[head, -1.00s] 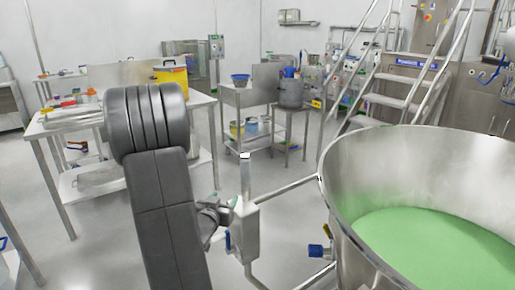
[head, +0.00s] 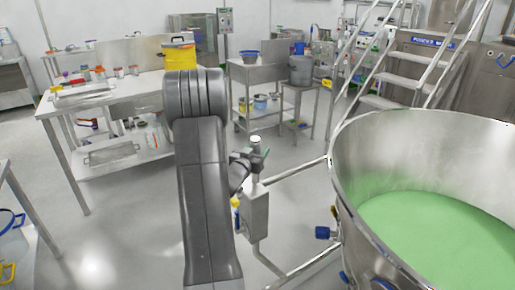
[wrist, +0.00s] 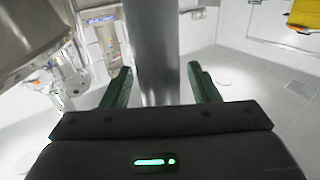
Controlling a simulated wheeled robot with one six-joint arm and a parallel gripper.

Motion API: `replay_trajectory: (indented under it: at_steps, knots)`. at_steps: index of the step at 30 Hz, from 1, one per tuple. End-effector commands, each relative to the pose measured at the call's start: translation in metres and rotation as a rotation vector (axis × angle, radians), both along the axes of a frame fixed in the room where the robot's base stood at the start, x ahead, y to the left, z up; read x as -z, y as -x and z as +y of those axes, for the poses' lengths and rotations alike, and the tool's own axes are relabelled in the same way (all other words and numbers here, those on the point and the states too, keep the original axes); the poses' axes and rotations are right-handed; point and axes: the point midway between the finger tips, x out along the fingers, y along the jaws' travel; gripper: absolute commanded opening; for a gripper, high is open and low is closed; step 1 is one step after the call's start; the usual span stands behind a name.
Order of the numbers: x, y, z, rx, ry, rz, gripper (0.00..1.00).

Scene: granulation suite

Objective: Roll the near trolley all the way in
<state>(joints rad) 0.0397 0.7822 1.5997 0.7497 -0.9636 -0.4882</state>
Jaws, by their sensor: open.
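The near trolley carries a large steel bowl (head: 350,200) of green powder at the right of the head view. A tubular steel frame (head: 295,180) joins it to an upright post with a box (head: 256,208). My gripper (wrist: 162,88) is open, its two green-tipped fingers apart on either side of a vertical steel post (wrist: 158,60) in the wrist view. Gaps show between the post and both fingers. In the head view my gripper (head: 257,157) is at the top of the post, partly hidden behind my arm.
A steel bench (head: 62,112) with jars and a yellow container (head: 179,52) stands at the left. A small steel cart (head: 256,75) and steps (head: 395,75) stand behind. Open floor (head: 130,220) lies to the left of the post.

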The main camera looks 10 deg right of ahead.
Motion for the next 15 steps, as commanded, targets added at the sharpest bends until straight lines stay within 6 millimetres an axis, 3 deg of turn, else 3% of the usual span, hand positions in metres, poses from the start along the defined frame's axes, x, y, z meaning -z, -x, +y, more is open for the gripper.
replay_trajectory:
  at_steps: [13,15]
  knots:
    - [0.0001,-0.0102,-0.0076,0.000,0.000,0.000,0.55]
    - [0.0001,-0.0102,-0.0075,0.000,0.000,0.000,0.43]
